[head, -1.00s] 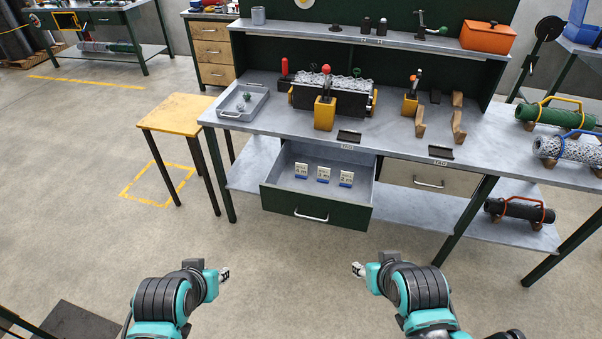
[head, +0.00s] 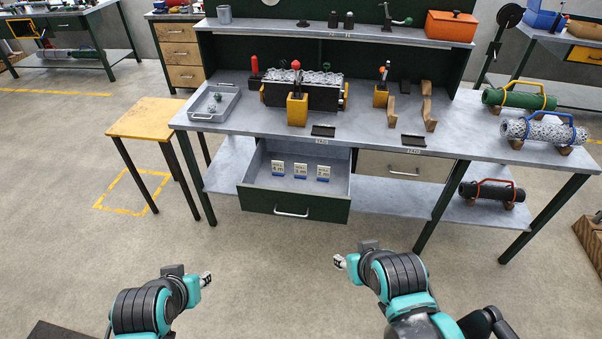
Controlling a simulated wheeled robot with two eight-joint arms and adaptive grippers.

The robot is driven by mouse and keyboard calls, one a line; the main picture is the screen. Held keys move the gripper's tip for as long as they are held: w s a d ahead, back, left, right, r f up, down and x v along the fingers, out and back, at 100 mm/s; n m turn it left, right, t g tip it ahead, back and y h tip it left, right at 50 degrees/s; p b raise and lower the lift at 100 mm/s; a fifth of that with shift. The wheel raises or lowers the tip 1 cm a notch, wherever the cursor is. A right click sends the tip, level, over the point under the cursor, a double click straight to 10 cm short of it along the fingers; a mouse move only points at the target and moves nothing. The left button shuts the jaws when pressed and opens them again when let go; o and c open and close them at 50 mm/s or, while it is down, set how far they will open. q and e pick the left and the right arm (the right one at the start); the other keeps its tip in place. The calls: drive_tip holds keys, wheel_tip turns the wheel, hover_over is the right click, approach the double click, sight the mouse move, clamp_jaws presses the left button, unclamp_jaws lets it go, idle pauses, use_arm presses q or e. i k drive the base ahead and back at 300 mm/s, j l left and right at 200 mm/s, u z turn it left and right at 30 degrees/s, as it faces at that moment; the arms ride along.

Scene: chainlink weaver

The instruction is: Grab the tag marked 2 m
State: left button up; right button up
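Three small white tags with blue bases stand in a row in the open drawer (head: 252,207) under the workbench: a left tag (head: 278,170), a middle tag (head: 300,171) and a right tag (head: 323,173). Their print is too small to read surely, so I cannot tell which is marked 2 m. My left gripper (head: 206,281) is low in the view, in front of the drawer and to its left. My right gripper (head: 339,262) is in front of the drawer's right end. Both are well apart from the tags and hold nothing visible. Their finger opening is too small to judge.
The workbench (head: 365,145) carries a grey tray (head: 228,113), a yellow block (head: 297,117) and wooden supports (head: 429,124). A yellow-topped stool (head: 140,118) stands at its left. A closed drawer (head: 375,166) is right of the open one. The floor before the bench is clear.

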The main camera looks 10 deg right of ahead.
sight(322, 171)
drive_tip(key=i+z, duration=0.75)
drive_tip(key=i+j+z, duration=0.2)
drive_tip(key=z, duration=0.2)
drive_tip(key=i, duration=0.05)
